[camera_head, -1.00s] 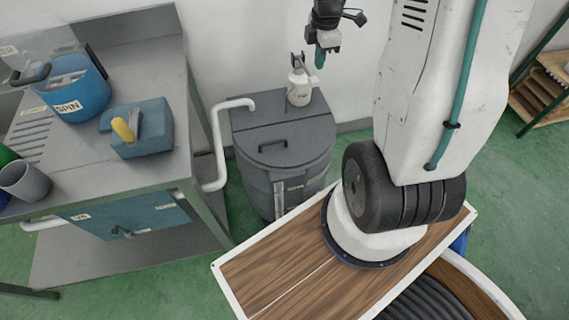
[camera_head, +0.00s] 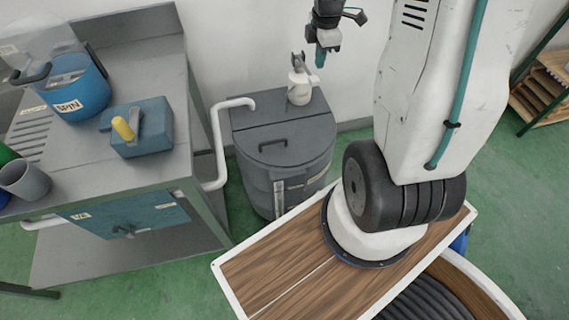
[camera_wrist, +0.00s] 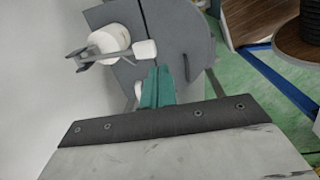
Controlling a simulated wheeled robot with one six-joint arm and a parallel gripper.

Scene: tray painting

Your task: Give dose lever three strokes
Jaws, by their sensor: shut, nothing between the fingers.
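The dose lever is a grey, forked piece on top of a white dispenser bottle (camera_head: 299,92), which stands on the back of a dark grey lidded bin (camera_head: 290,135). The lever (camera_head: 298,63) appears with a white tip (camera_wrist: 145,50) in the wrist view, where the bottle (camera_wrist: 108,39) is seen from above. My gripper (camera_head: 320,58) hangs above and to the right of the bottle. Its teal fingers (camera_wrist: 158,88) are shut and empty. In the wrist view they are just below the white tip; whether they touch it I cannot tell.
A steel bench (camera_head: 100,190) stands left, with a blue SPIN tub (camera_head: 80,100), a blue block with a yellow knob (camera_head: 138,130) and a grey cup (camera_head: 25,182). A white pipe (camera_head: 217,150) runs between bench and bin. A wall is close behind. A wooden shelf (camera_head: 545,95) is right.

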